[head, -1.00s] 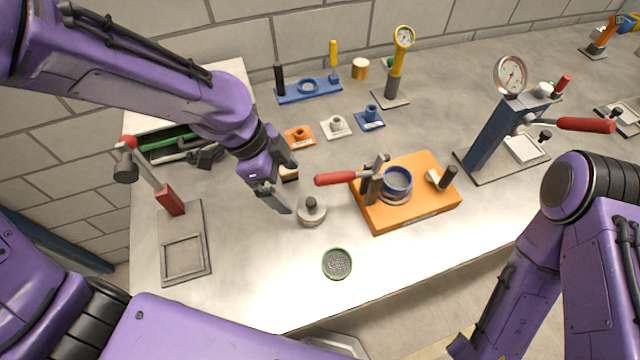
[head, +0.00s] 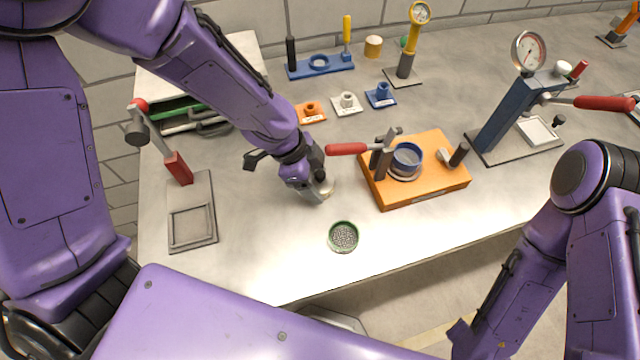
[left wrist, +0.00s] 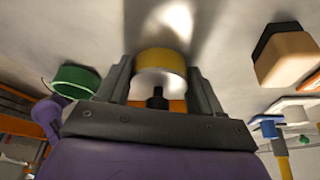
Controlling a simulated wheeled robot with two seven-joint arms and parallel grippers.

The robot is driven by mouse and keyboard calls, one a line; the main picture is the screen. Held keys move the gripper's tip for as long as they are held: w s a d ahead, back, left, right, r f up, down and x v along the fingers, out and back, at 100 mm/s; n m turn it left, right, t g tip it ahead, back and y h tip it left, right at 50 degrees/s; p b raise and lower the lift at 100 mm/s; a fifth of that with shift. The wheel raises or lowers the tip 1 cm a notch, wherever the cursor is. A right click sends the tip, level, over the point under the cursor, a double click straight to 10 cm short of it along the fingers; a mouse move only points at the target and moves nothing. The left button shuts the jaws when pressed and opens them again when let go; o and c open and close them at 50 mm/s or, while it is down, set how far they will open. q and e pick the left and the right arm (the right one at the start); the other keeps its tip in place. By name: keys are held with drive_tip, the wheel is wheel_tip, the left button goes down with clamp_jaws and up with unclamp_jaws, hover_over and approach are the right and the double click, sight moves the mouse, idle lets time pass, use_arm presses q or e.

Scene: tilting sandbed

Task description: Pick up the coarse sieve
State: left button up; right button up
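A round sieve with a green rim and grey mesh (head: 343,237) lies flat near the table's front edge; its green side shows in the left wrist view (left wrist: 74,80). My left gripper (head: 320,190) is down behind it, at a pale round piece (head: 327,187) with a dark knob. In the left wrist view this piece has a yellow band (left wrist: 160,60) and stands between my two fingers (left wrist: 160,78). The fingers are apart on either side of it, and I see no clear grip. I cannot tell whether it is a sieve. My right gripper is out of view.
An orange base (head: 420,188) with a blue ring (head: 407,158) and red-handled lever stands right of my left gripper. A lever press with a square frame (head: 192,226) stands at the left. Gauge stands and small coloured blocks are behind.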

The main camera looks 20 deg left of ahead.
use_arm(q)
drive_tip(key=c, duration=0.4)
drive_tip(key=shift+w+r, duration=0.1)
drive_tip(key=shift+r, duration=0.45)
drive_tip(key=shift+a+b, duration=0.35)
drive_tip(key=shift+b, duration=0.05)
drive_tip(key=a, duration=0.1)
drive_tip(key=s+a+b, duration=0.1)
drive_tip(key=a, duration=0.1)
drive_tip(key=shift+a, duration=0.2)
wheel_tip(320, 180, up, 14)
drive_tip(key=p, duration=0.7)
drive_tip(key=shift+d+f+p, duration=0.1)
drive_tip(key=shift+p, duration=0.3)
